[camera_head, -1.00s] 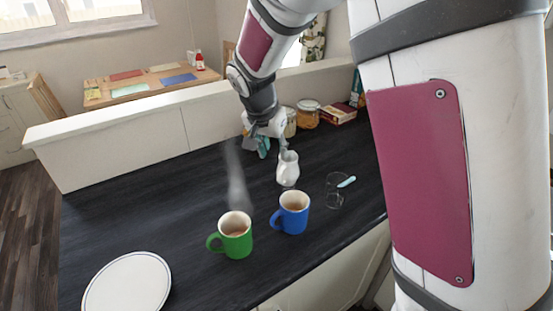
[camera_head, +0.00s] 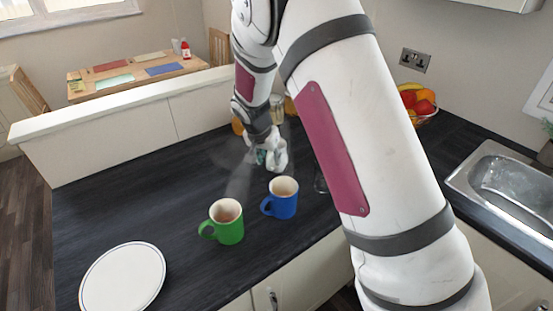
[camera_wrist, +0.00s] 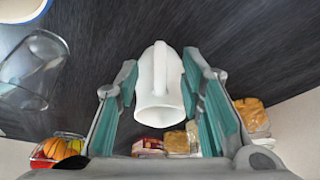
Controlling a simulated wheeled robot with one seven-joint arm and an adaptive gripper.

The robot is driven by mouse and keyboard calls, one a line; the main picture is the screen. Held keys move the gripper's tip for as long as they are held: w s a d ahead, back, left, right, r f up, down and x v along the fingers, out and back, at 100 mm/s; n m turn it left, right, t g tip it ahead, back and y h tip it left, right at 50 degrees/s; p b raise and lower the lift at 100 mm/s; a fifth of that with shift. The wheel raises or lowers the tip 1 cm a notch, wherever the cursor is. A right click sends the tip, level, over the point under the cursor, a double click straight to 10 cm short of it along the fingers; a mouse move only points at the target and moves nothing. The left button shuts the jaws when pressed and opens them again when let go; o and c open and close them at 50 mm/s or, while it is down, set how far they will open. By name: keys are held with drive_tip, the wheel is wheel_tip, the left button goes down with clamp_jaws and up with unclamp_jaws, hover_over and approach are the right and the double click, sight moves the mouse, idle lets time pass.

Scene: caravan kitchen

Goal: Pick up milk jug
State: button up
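The white milk jug (camera_head: 281,158) stands on the dark worktop behind the blue mug, partly hidden by my gripper (camera_head: 268,157). The fingers are apart, one on each side of the jug. A narrow gap shows at the left pad; contact at the right pad cannot be told.
A steaming green mug (camera_head: 228,231) and a blue mug (camera_head: 284,205) stand in front of the jug. A white plate (camera_head: 122,278) lies at front left. A clear glass (camera_wrist: 35,65) is close beside my gripper. Jars and packets (camera_wrist: 185,140) stand behind.

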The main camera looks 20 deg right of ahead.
drive_tip(key=shift+x, duration=0.85)
drive_tip(key=shift+c, duration=0.2)
clamp_jaws()
drive_tip(key=shift+r, duration=0.25)
